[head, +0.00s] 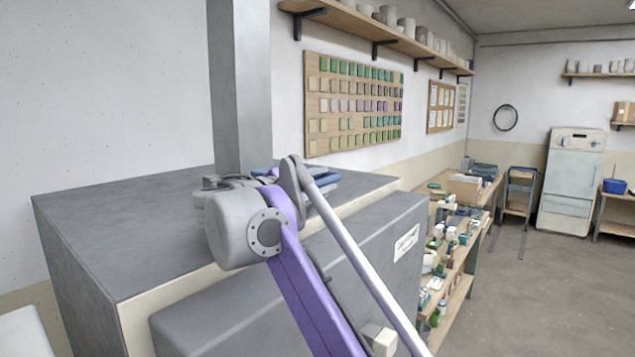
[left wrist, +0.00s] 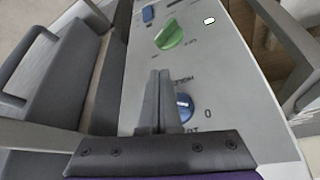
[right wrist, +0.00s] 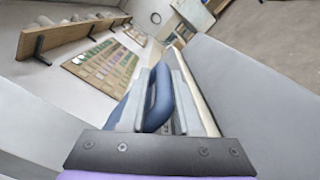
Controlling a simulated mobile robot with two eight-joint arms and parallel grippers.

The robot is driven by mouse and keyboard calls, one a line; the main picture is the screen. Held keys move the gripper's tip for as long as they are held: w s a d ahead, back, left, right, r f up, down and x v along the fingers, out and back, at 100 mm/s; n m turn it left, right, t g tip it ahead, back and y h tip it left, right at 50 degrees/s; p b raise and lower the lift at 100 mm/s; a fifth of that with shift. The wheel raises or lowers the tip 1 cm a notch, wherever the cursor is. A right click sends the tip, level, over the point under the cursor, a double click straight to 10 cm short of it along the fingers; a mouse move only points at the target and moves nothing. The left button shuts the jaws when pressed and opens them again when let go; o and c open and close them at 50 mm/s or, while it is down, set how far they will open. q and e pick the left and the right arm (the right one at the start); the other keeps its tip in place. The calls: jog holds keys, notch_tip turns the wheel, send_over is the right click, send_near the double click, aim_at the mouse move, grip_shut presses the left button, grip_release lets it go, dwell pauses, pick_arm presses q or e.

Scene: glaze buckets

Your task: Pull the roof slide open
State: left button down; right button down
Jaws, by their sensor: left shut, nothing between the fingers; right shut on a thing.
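In the right wrist view a blue loop-shaped handle (right wrist: 158,98) stands between the fingers of my right gripper (right wrist: 157,103), which is shut on it. In the head view blue parts (head: 322,181) show behind my purple right arm, on the grey flat top (head: 125,230) of the big machine; my arm hides most of the right gripper there. How far the roof slide is open cannot be told. My left gripper (left wrist: 160,78) is shut and empty in front of a grey control panel (left wrist: 225,75), close to a blue knob (left wrist: 184,107) and below a green knob (left wrist: 170,35).
A grey column (head: 240,90) rises from the machine top against the wall. A lower grey casing (head: 380,235) with a label juts out in front. A cluttered bench (head: 455,262) stands to the right, with a pale cabinet (head: 572,180) farther back and open floor (head: 540,290).

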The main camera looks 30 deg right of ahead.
jog(key=s, duration=0.1)
jog(key=s+d, duration=0.1)
jog(key=s, duration=0.2)
jog(key=shift+s+d+f, duration=0.1)
jog(key=shift+d+f, duration=0.2)
jog(key=c, duration=0.8)
grip_release()
jog(key=shift+o, duration=0.2)
jog(key=shift+r, duration=0.1)
jog(key=shift+a, duration=0.1)
jog(key=v, duration=1)
jog(key=shift+a, duration=0.35)
